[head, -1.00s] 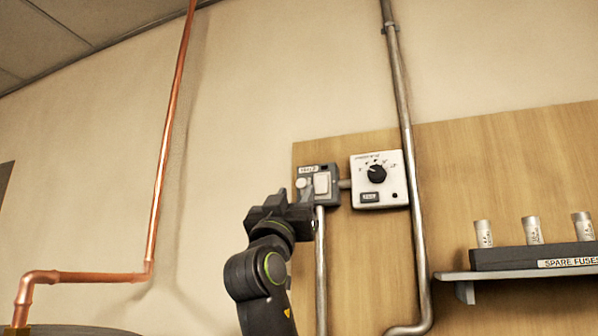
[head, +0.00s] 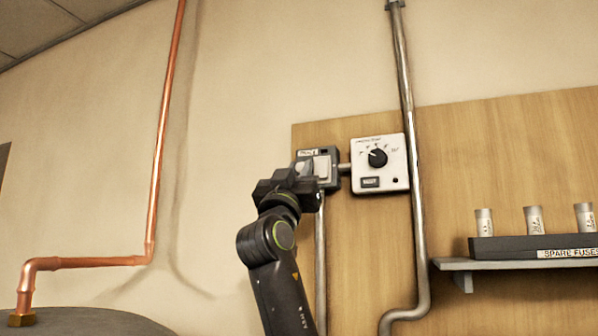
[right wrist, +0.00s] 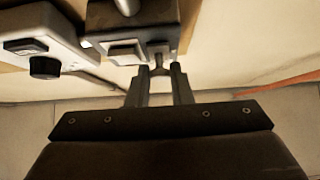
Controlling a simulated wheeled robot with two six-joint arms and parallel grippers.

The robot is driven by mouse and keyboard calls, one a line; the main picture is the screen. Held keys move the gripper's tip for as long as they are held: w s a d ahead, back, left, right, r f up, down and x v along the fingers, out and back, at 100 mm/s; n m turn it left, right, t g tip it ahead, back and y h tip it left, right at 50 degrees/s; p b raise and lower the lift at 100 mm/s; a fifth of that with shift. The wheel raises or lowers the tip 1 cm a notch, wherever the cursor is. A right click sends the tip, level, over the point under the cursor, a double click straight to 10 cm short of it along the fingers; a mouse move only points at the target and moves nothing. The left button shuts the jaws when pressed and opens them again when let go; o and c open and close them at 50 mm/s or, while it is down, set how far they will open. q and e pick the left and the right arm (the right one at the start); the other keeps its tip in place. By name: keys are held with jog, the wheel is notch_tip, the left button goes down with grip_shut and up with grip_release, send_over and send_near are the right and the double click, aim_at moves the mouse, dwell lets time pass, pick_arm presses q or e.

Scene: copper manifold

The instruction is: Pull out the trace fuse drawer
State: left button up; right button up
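The trace fuse drawer is part of a small grey box (head: 333,157) on the wooden board, with a pale front and a small label too blurred to read fully. My right gripper (head: 303,170) is in front of the box's left side and hides part of it. In the right wrist view the box (right wrist: 105,18) appears upside down. A small pull (right wrist: 159,68) sticks out of it between the tips of my right gripper (right wrist: 159,72). The two fingers stand apart, with a gap on each side of the pull. My left gripper is not in view.
A white control box (head: 393,180) with a black dial is right of the grey box. A metal conduit (head: 404,100) runs beside it. A shelf (head: 550,264) holds a spare fuses rack (head: 500,246) at right. A copper pipe (head: 165,120) is at left.

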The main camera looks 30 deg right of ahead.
grip_shut()
jog(key=shift+s+a+f+b, duration=0.2)
jog(key=shift+s+a+b, duration=0.2)
jog(key=shift+b, duration=0.15)
jog(key=shift+s+a+b, duration=0.45)
jog(key=shift+s+a, duration=0.05)
jog(key=shift+a, duration=0.2)
jog(key=o, duration=0.5)
grip_release()
jog(key=shift+r, duration=0.1)
jog(key=o, duration=0.4)
jog(key=shift+s+a+r, duration=0.1)
jog(key=shift+s+a, duration=0.15)
jog(key=shift+c, duration=0.2)
